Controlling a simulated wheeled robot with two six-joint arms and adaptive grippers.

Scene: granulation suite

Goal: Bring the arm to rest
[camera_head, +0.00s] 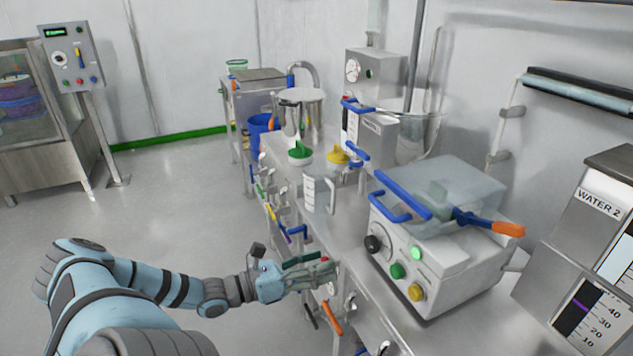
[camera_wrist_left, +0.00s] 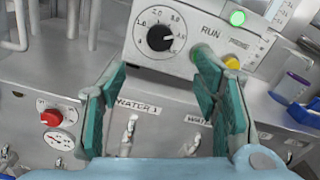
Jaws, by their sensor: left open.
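My left arm (camera_head: 180,285) reaches in from the left, stretched low toward the counter front. My left gripper (camera_head: 316,270) is open at the counter's front edge, with no object visible between its fingers. In the left wrist view the two teal fingers (camera_wrist_left: 160,72) stand apart. Beyond them are the front panel of a white machine and the counter front with its valves and labels. My right gripper is not in view.
The white machine (camera_head: 440,260) with a clear lid stands on the counter, right of my gripper. A clear measuring jug (camera_head: 318,192) and green (camera_head: 300,153) and yellow (camera_head: 338,155) caps are farther back. Valve handles (camera_head: 331,318) stick out below. The floor (camera_head: 170,190) at left is clear.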

